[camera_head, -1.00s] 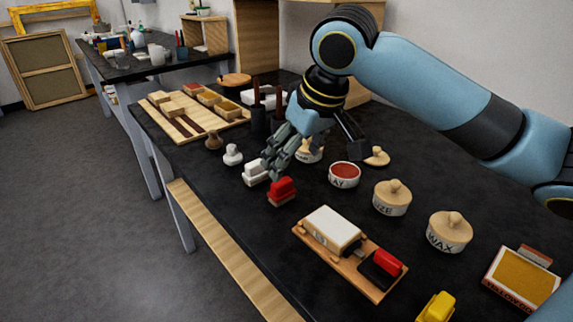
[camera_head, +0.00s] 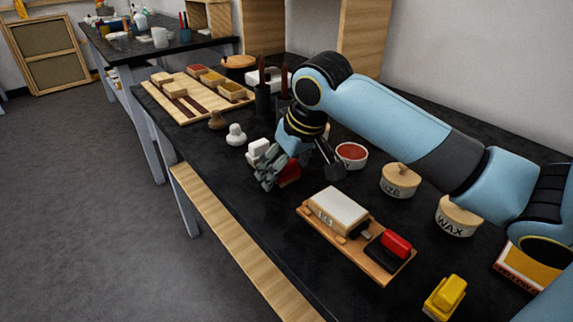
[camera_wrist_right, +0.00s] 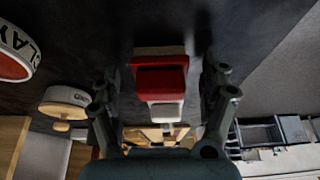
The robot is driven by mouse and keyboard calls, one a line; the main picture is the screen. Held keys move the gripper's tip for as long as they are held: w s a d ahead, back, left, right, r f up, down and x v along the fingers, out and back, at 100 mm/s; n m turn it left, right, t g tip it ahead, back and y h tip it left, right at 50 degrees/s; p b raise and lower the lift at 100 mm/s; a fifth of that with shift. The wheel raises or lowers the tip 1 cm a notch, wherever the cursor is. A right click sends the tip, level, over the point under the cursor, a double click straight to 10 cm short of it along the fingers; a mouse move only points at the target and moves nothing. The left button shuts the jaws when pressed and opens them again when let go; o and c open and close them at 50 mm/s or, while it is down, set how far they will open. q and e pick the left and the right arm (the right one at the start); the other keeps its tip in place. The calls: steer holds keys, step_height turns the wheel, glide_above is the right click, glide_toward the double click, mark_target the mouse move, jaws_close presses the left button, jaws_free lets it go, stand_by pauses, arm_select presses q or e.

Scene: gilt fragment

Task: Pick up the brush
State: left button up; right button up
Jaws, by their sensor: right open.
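Several small block-shaped pieces with raised grips lie on the black table; I cannot tell for sure which one is the brush. A red one (camera_head: 291,173) is partly hidden by my right gripper (camera_head: 300,181). In the right wrist view, this red piece (camera_wrist_right: 161,80) lies between the two spread fingers of my right gripper (camera_wrist_right: 165,92), with gaps on both sides. A white piece (camera_head: 258,149) stands just beyond it and also shows in the wrist view (camera_wrist_right: 166,111). My right gripper is open and low over the table. My left gripper is out of view.
A wooden tray (camera_head: 312,212) with a white block and another red piece (camera_head: 396,244) lies nearer. A red-filled bowl (camera_head: 351,155), lidded jars (camera_head: 400,181) and (camera_head: 457,217), and a yellow piece (camera_head: 444,297) stand to the right. A knob-like white piece (camera_head: 236,134) is at left.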

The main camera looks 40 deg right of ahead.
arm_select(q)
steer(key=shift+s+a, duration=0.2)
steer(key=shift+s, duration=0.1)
arm_select(e)
steer(key=shift+r, duration=0.1)
steer(key=c, duration=1.2)
steer(key=shift+c, duration=0.2)
step_height(320, 180, up, 4)
steer(key=shift+f+p, duration=0.1)
steer(key=shift+p, duration=0.25)
steer(key=s+a+r, duration=0.1)
steer(key=s+r, duration=0.1)
steer(key=s, duration=0.1)
steer(key=s+a+r+p, duration=0.1)
steer(key=s+r, duration=0.1)
steer(key=s, duration=0.2)
steer(key=s+a+r+p, duration=0.1)
steer(key=s+r, duration=0.2)
steer(key=s, duration=0.1)
steer(key=shift+s+a+r, duration=0.1)
steer(key=shift+a, duration=0.2)
steer(key=o, duration=0.6)
steer(key=c, duration=0.5)
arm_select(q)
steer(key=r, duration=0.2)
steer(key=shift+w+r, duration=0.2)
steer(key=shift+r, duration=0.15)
arm_select(e)
steer(key=shift+d, duration=0.1)
